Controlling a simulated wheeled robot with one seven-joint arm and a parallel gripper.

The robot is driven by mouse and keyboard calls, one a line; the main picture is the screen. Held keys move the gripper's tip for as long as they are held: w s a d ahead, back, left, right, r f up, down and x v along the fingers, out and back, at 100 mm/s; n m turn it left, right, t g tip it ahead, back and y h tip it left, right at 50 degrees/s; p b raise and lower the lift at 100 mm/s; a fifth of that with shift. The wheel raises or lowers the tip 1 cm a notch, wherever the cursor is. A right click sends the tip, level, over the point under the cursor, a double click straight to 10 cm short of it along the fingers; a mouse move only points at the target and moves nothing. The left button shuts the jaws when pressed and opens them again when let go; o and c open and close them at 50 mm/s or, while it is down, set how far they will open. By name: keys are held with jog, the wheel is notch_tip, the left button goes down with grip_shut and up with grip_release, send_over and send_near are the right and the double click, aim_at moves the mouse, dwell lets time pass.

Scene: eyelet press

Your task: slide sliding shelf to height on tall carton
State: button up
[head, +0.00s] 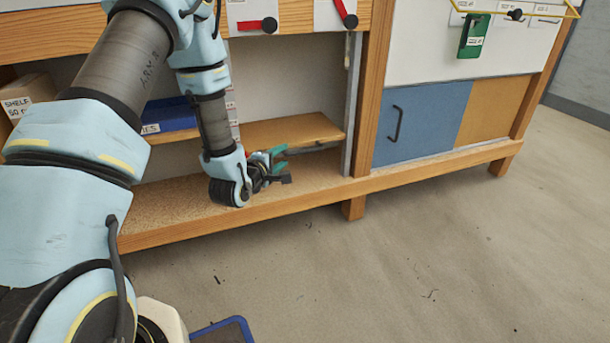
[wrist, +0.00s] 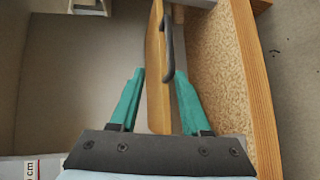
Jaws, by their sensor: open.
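The sliding shelf (head: 290,131) is a light wooden board across the open lower bay of the cabinet, a little above the bay floor. In the wrist view the shelf (wrist: 156,100) appears nearly edge-on, with a dark bar handle (wrist: 167,50) on one face. My gripper (head: 282,163) is at the bay's front, near the shelf's right part. In the wrist view its green fingers (wrist: 160,75) are open, one on each side of the board and handle; contact is unclear. A carton marked "SHELF 50" (head: 28,94) stands at far left, partly hidden by my arm.
The speckled bay floor (head: 180,203) lies below the shelf, with a metal upright (head: 352,100) at right. A blue bin (head: 168,117) stands behind my arm. A marked scale (head: 232,106) runs up the back. Blue door (head: 415,122) is shut. Floor in front is mostly clear.

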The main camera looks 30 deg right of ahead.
aim_at(304, 153)
jog(key=shift+n+h, duration=0.4)
jog(key=shift+h, duration=0.1)
jog(key=w+d+f+b, duration=0.1)
jog(key=d, duration=0.2)
jog(key=w+d+f+b, duration=0.1)
jog(key=w+d+b, duration=0.1)
jog(key=d, duration=0.1)
jog(key=w+d+f+b, duration=0.1)
jog(key=w+d+f, duration=0.1)
jog(key=d, duration=0.2)
jog(key=shift+w, duration=0.1)
jog(key=shift+c, duration=0.3)
grip_shut()
dwell(0.6)
